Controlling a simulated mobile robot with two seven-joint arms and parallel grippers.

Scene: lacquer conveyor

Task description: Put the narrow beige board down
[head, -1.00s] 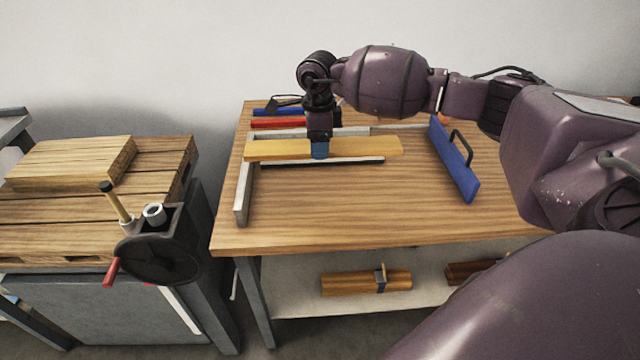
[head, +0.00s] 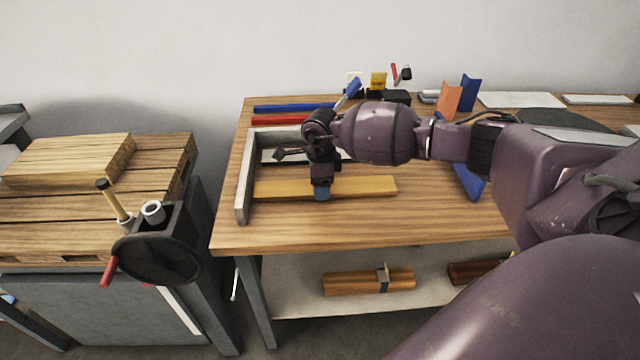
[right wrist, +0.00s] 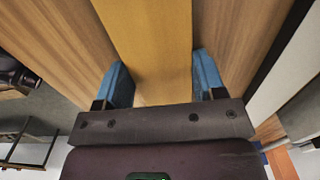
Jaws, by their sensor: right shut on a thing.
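The narrow beige board (head: 365,186) is long, flat and yellowish in the head view. It lies level, left to right, low over the front left part of the wooden table, inside the L-shaped light stop frame. I cannot tell whether its underside touches the table. My right gripper (head: 321,193) comes down from above and is shut on the board left of its middle. In the right wrist view the board (right wrist: 150,35) runs between the blue fingers of the gripper (right wrist: 164,80). My left gripper is in neither view.
The light stop frame (head: 244,180) edges the left and back of the work area. Red (head: 290,122) and blue (head: 290,108) bars lie behind it. A blue angled piece (head: 468,183) stands right. The table top (head: 300,230) in front is clear.

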